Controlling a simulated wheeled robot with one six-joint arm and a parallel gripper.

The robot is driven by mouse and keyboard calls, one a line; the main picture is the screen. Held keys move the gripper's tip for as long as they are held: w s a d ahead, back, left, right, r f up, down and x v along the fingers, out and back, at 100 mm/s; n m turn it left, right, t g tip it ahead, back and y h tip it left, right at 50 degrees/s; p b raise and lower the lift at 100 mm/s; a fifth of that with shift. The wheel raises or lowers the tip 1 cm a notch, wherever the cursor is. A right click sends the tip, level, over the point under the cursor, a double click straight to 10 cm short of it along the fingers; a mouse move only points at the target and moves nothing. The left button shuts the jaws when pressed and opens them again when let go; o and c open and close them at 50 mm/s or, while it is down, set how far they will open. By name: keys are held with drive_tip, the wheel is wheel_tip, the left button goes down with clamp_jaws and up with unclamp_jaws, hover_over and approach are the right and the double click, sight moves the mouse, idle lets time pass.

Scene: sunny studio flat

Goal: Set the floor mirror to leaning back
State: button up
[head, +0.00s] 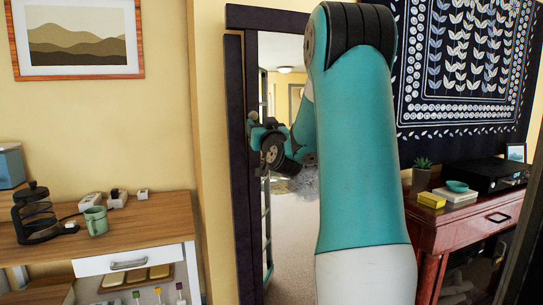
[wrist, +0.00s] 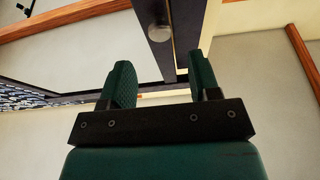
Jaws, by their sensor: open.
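The floor mirror has a dark frame (head: 250,60) and stands in the middle of the head view, its glass largely hidden behind my arm. A separate dark upright (head: 234,150) runs along its left side. I cannot tell its exact tilt. My gripper (head: 262,132) is at the mirror's left edge, about mid-height. In the wrist view the gripper (wrist: 160,76) is open, with two green fingers apart and nothing held between them. Beyond the fingertips is a dark bar (wrist: 168,58) with a round pale knob (wrist: 159,33). Contact is not visible.
A wooden counter (head: 150,213) with a green mug (head: 96,221) and French press (head: 40,215) stands at left. A red cabinet (head: 460,222) with a black device (head: 487,174) stands at right. A patterned cloth (head: 460,70) hangs above it.

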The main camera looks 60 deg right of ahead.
drive_tip(key=b+v, duration=0.5)
drive_tip(key=v, duration=0.5)
drive_tip(key=shift+b, duration=0.3)
drive_tip(key=shift+a, duration=0.1)
